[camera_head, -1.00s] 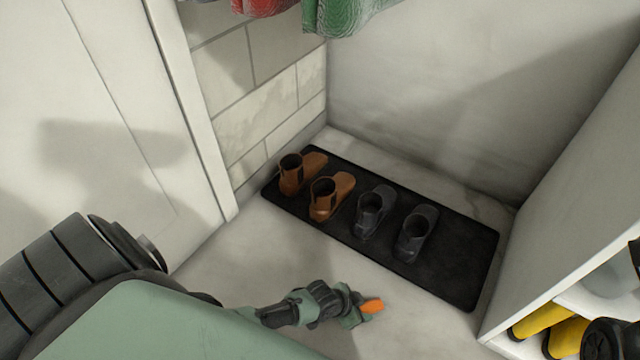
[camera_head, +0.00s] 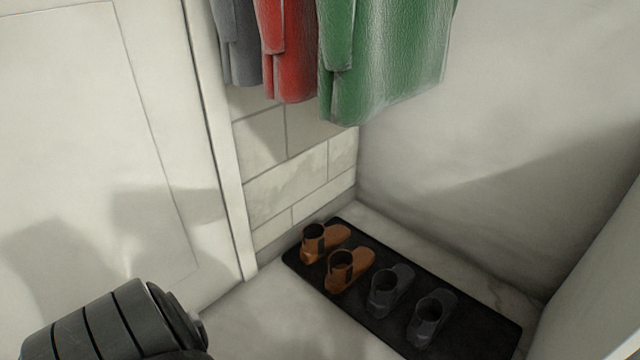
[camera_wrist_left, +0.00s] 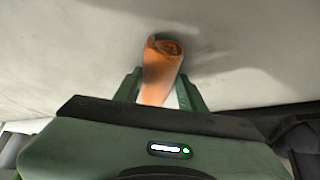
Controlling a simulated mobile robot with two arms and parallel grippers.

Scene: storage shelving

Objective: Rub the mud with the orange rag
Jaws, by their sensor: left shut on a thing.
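The orange rag (camera_wrist_left: 163,68) shows in the left wrist view as a rolled orange piece between the two green fingers of my left gripper (camera_wrist_left: 158,90). The gripper is shut on it, and the rolled end sticks out past the fingertips over a pale surface. In the head view the left gripper and the rag are out of the picture; only a dark part of my left arm shows at the bottom left. My right gripper is in neither view. I cannot make out any clear mud patch in these frames.
A black mat (camera_head: 474,342) on the pale floor holds a brown pair and a dark grey pair of shoes. Grey, red and green coats (camera_head: 385,60) hang above the tiled wall. A white door (camera_head: 90,150) stands at left, a white panel at the right edge.

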